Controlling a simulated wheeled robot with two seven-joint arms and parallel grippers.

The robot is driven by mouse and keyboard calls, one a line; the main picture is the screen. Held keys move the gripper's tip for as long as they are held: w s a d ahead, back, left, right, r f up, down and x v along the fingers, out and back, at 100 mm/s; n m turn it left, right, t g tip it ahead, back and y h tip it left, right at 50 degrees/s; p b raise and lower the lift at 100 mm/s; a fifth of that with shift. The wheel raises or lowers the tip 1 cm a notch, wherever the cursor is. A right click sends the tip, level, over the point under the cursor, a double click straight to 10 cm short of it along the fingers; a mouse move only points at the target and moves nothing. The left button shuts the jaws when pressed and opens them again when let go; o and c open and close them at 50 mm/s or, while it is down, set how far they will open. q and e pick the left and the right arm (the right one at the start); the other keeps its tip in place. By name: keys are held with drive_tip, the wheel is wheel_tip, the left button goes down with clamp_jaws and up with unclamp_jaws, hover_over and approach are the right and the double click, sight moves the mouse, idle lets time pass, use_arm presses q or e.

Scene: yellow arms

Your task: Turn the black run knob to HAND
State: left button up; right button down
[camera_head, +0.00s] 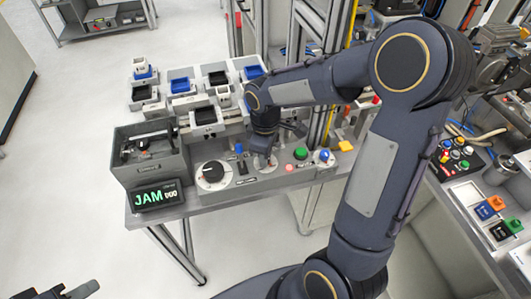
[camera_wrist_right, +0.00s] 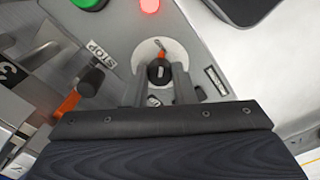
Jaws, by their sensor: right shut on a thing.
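The black run knob (camera_wrist_right: 160,72) sits on a round white plate (camera_wrist_right: 147,56) in the right wrist view, with an orange pointer (camera_wrist_right: 161,47) toward the top. A STOP label (camera_wrist_right: 100,52) is left of the plate; the label at its right is too small to read. My right gripper (camera_wrist_right: 161,80) is shut on the knob, one finger on each side. In the head view my right gripper (camera_head: 264,155) reaches down to the grey control panel (camera_head: 243,189) and mostly hides the knob. My left gripper (camera_head: 72,291) is at the bottom left, empty, its fingers apart.
Near the knob are a green button (camera_head: 300,153), a lit red lamp (camera_head: 289,167), a blue-topped control (camera_head: 324,156) and a white dial (camera_head: 213,176). A display (camera_head: 157,196) reads JAM. A grey bin (camera_head: 150,163) and several small trays stand behind.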

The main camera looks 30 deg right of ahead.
idle(0.5)
drive_tip(key=c, duration=1.2)
unclamp_jaws()
wheel_tip(320, 180, up, 8)
drive_tip(key=shift+f, duration=0.1)
drive_tip(key=s+a+r+m+t+y, duration=0.1)
drive_tip(key=s+a+m+t+y, duration=0.1)
drive_tip(key=s+m, duration=0.3)
drive_tip(key=s+a+m+t+y, duration=0.1)
drive_tip(key=s+m, duration=0.4)
drive_tip(key=s, duration=0.7)
drive_tip(key=a+t, duration=0.1)
drive_tip(key=t, duration=0.1)
drive_tip(key=shift+s+a+r+t+y, duration=0.15)
drive_tip(key=shift+s+r+t+y, duration=0.15)
drive_tip(key=shift+r+y, duration=0.1)
